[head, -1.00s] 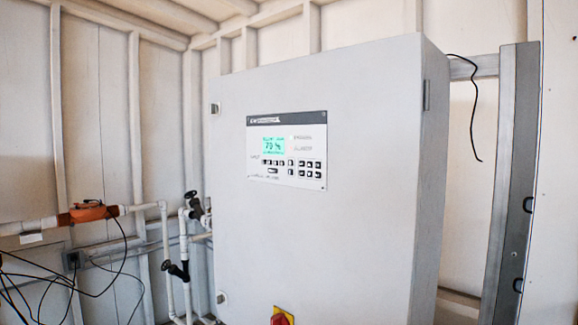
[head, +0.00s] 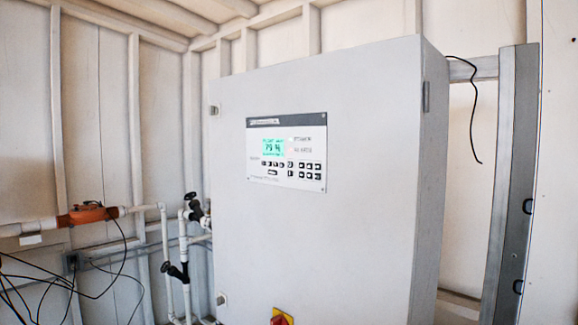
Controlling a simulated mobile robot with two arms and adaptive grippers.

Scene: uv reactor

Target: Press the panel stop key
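A control panel (head: 287,151) is set in the front door of a large white cabinet (head: 350,220), left of the middle of the head view. The key labels are too small and blurred to read, so I cannot tell which one is the stop key. Neither of my grippers shows in this view.
A red rotary switch (head: 281,318) on a yellow plate sits low on the cabinet. White pipes with black valve handles (head: 175,271), an orange device (head: 87,214) and loose black cables are at the left. A grey metal post (head: 508,190) stands at the right. The space before the panel looks clear.

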